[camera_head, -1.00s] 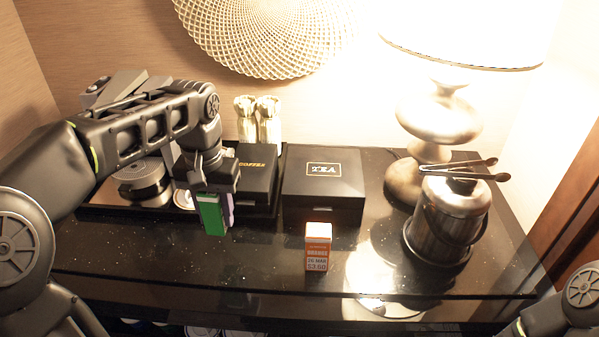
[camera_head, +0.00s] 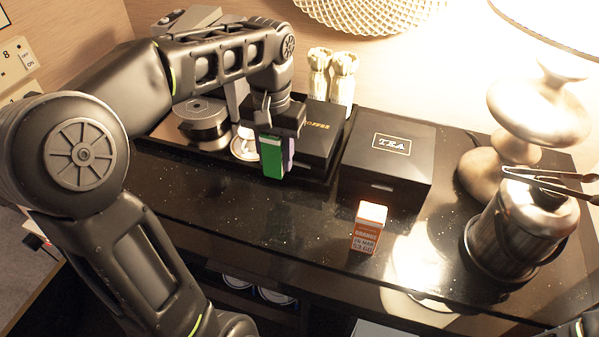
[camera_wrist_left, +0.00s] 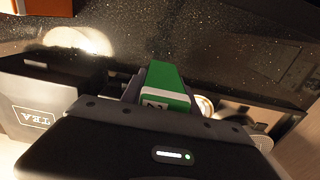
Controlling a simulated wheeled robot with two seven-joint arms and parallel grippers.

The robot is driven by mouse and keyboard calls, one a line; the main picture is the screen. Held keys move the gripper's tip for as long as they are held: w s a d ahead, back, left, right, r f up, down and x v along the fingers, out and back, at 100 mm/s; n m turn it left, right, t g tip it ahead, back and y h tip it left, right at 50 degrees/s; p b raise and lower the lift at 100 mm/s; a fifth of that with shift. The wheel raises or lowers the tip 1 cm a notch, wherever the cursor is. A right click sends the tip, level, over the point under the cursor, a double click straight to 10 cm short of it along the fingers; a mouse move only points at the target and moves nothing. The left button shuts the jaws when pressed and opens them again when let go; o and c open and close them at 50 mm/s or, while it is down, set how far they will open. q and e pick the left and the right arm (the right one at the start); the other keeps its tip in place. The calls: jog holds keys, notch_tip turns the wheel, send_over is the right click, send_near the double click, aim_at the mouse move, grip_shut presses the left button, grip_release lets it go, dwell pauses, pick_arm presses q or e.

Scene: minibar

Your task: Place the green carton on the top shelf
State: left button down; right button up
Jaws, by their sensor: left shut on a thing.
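The green carton (camera_head: 271,157) is held in my left gripper (camera_head: 274,150), above the dark counter in front of the coffee box. In the left wrist view the green carton (camera_wrist_left: 166,84) sits between the two fingers, showing a green face and a white band. My left gripper is shut on it. The top shelf is not clearly identifiable; the dark glossy counter top (camera_head: 220,205) shows, and open space with several cans shows below its front edge.
An orange carton (camera_head: 369,227) stands upright on the counter. Behind are a black tea box (camera_head: 388,165), a coffee box (camera_head: 318,140) and two light bottles (camera_head: 343,75). A metal ice bucket (camera_head: 515,235) with tongs (camera_head: 550,180) and a lamp (camera_head: 540,115) stand right. The counter's front middle is clear.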

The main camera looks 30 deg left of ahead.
aim_at(276, 168)
pick_arm(q)
jog(key=shift+f, duration=1.75)
jog(key=shift+f, duration=1.85)
jog(key=shift+f, duration=0.25)
jog(key=c, duration=0.9)
grip_release()
jog(key=shift+r, duration=0.1)
